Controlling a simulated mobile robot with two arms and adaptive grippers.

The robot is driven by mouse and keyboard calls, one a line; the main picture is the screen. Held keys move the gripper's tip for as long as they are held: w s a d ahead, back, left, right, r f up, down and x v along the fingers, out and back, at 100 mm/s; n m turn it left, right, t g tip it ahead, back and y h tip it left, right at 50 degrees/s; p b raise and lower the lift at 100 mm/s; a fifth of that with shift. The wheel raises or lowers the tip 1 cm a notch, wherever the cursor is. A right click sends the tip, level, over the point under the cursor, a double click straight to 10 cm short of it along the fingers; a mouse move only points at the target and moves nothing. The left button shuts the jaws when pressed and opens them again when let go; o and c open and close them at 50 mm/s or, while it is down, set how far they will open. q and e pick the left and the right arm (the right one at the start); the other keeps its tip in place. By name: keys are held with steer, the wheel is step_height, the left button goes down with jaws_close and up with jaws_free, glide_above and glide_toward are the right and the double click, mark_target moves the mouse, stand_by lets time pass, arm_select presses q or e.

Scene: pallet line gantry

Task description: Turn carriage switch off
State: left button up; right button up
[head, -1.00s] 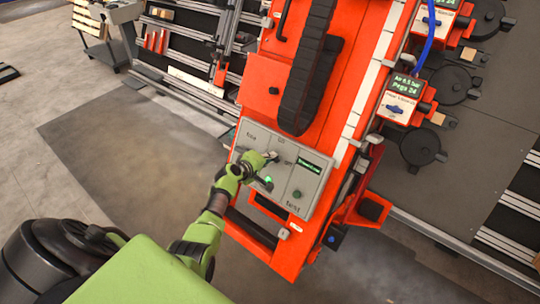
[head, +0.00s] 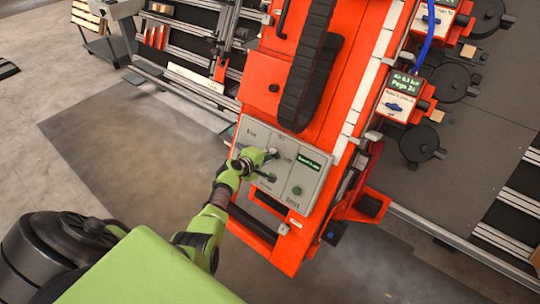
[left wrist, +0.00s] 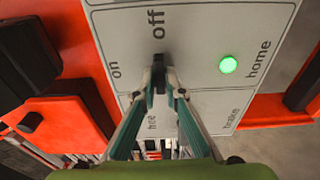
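The carriage switch (left wrist: 158,72) is a small black knob on a light grey control panel (head: 312,183). In the left wrist view it stands just below the word "off", with "on" to its left. My left gripper (left wrist: 158,92) reaches it with both fingers drawn in close on either side of the knob, and they appear to grip it. In the head view the left gripper (head: 262,158) is at the upper left part of the panel and hides the switch. My right gripper is not in view.
A lit green lamp (left wrist: 229,65) sits beside "home" on the panel. The panel also has a green button (head: 297,190) and a small display (head: 308,162). A black cable chain (head: 308,75) hangs above it on the orange gantry (head: 272,80). Open floor lies left.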

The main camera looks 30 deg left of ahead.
arm_select(q)
steer(key=shift+o, duration=1.3)
steer(key=v, duration=1.2)
